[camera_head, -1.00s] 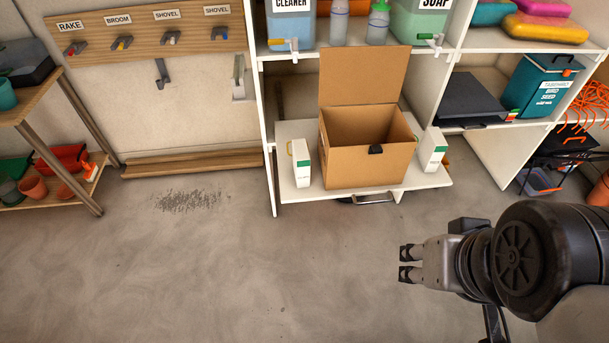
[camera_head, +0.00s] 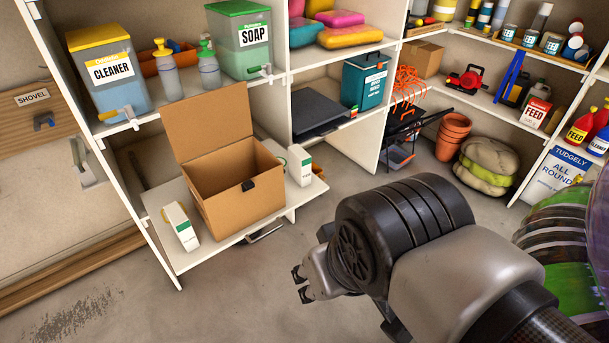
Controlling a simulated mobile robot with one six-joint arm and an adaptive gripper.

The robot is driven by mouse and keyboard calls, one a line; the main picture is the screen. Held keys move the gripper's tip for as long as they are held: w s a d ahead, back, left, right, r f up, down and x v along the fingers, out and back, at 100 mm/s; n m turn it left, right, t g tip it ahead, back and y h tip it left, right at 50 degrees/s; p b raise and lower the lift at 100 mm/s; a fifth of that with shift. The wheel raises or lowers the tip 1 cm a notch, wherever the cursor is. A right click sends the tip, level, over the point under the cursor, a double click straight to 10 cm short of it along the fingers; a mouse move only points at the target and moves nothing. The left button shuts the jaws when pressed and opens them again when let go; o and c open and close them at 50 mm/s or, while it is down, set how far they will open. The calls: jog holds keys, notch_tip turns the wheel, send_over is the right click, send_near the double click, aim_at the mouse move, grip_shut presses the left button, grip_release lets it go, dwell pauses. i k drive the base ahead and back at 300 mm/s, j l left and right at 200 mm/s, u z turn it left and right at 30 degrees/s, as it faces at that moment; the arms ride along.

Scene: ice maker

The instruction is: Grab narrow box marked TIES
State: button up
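Two narrow white boxes with green marks stand on the low pull-out shelf (camera_head: 160,199). One narrow box (camera_head: 182,227) is at the left front of the open cardboard box (camera_head: 236,198); the other narrow box (camera_head: 300,165) is at its right. Their lettering is too small to read, so I cannot tell which is marked TIES. My gripper (camera_head: 300,284) is in front of and below the shelf, to the right of the left box and apart from both. Its two fingertips are apart with nothing between them.
A cleaner tank (camera_head: 110,78) and a soap tank (camera_head: 242,46) stand on the shelf above. The cardboard box's raised lid (camera_head: 212,122) rises behind it. Terracotta pots (camera_head: 452,135) and sacks (camera_head: 487,165) are on the floor at right. The floor before the shelf is clear.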

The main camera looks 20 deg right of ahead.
aim_at(299, 161)
jog(key=i+l, duration=0.2)
jog(key=i, duration=0.35)
jog(key=i+l, duration=0.15)
jog(key=i, duration=0.45)
jog(key=i+l, duration=0.2)
jog(key=l, duration=0.15)
jog(key=i+l+z, duration=0.1)
jog(key=i+l, duration=0.15)
jog(key=l, duration=0.1)
